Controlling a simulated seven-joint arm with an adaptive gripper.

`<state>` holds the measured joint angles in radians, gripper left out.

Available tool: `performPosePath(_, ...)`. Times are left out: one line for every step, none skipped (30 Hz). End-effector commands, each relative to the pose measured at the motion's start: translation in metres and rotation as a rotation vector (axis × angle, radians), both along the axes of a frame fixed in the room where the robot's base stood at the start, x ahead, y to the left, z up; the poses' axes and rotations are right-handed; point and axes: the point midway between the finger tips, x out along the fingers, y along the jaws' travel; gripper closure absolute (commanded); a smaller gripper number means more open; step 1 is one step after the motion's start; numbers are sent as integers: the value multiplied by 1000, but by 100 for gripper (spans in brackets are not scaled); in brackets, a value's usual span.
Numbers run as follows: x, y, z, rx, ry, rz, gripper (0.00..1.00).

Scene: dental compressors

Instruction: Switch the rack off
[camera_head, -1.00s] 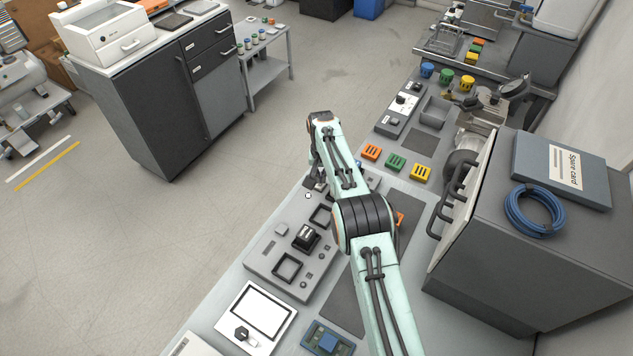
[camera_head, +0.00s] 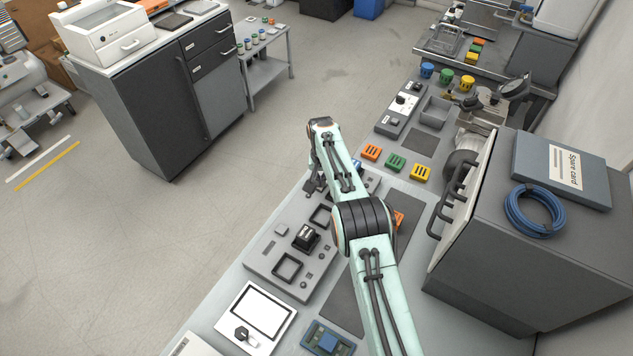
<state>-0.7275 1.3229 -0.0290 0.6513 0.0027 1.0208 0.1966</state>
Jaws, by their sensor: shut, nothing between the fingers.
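My gripper (camera_head: 314,186) is small, dark and seen from above, at the far end of my pale green arm. It is shut and empty, over the far end of a grey control panel (camera_head: 262,262) on the bench. The panel carries a black rocker-like switch (camera_head: 306,236), square black frames and small buttons. The gripper is apart from that switch, beyond it. My arm and gripper hide part of the panel's far end, and I cannot tell whether the fingertips touch it. A grey cabinet with black handles (camera_head: 530,250) stands at right. I cannot tell which item is the rack or its switch.
Orange (camera_head: 371,152), green (camera_head: 395,163) and yellow (camera_head: 421,173) blocks sit beyond my arm. A white panel with a knob (camera_head: 257,316) is nearer. Open floor lies left.

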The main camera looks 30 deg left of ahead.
Motion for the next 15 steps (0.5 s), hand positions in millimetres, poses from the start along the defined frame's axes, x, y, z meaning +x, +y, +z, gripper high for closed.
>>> performPosePath(0, 0, 2, 0, -1, 0, 100)
performPosePath(0, 0, 3, 0, -1, 0, 100)
performPosePath(0, 0, 6, 1, -2, 0, 100)
performPosePath(0, 0, 9, 2, -2, 0, 100)
performPosePath(1, 1, 12, 2, -2, 0, 100)
performPosePath(1, 1, 15, 2, -2, 0, 100)
performPosePath(0, 0, 18, 1, -2, 0, 100)
performPosePath(0, 0, 21, 1, -2, 0, 100)
performPosePath(0, 0, 25, 1, -2, 0, 100)
performPosePath(0, 0, 27, 2, -2, 0, 100)
performPosePath(0, 0, 30, 1, -3, 0, 100)
performPosePath(0, 0, 34, 1, -2, 0, 100)
performPosePath(0, 0, 36, 1, -2, 0, 100)
performPosePath(0, 0, 39, 1, -2, 0, 100)
performPosePath(0, 0, 43, 1, -2, 0, 100)
